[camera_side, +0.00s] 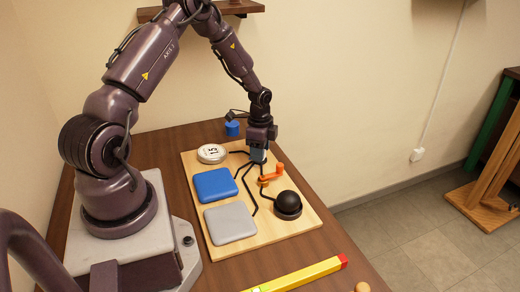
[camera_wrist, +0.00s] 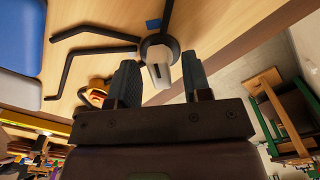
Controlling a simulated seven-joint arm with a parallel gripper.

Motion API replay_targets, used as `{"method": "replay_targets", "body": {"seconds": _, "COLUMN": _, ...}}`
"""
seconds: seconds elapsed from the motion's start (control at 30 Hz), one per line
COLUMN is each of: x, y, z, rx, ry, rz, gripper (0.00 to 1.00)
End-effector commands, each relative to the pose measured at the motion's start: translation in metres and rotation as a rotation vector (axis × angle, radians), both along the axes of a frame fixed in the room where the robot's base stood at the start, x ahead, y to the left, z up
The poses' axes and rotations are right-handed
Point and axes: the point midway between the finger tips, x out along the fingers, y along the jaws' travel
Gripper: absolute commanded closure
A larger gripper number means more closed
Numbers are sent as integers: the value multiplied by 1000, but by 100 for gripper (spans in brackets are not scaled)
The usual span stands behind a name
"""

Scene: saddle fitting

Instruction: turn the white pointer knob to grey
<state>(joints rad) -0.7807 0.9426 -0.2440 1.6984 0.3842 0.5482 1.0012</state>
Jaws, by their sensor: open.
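The white pointer knob (camera_wrist: 160,74) shows in the wrist view on a round dark base, its white bar running down the picture between my fingers. A small blue mark (camera_wrist: 153,24) lies on the board beside the base. My gripper (camera_side: 258,158) is open over the knob, with one finger on each side of it; I cannot tell whether they touch it. In the side view my gripper hides the knob. A grey pad (camera_side: 230,222) and a blue pad (camera_side: 214,185) lie on the board, and black lines run from the knob area.
The wooden board (camera_side: 262,232) also holds an orange crank (camera_side: 272,174), a black dome (camera_side: 288,204) and a white round dial (camera_side: 212,153). A blue cylinder (camera_side: 232,128) stands behind the board. A yellow bar with a red end (camera_side: 298,276) lies at the front.

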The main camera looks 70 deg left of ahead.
Motion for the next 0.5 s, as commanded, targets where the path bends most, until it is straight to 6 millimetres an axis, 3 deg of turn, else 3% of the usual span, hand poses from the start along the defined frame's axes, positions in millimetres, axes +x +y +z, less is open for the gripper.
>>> {"method": "replay_targets", "body": {"seconds": 0.13, "x": 0, "y": 0, "z": 0, "rx": 1, "ry": -1, "rz": 0, "gripper": 55}}
{"method": "replay_targets", "body": {"seconds": 0.33, "x": 0, "y": 0, "z": 0, "rx": 0, "ry": 0, "rz": 0, "gripper": 99}}
{"method": "replay_targets", "body": {"seconds": 0.5, "x": 0, "y": 0, "z": 1, "rx": 0, "ry": 0, "rz": 2, "gripper": 100}}
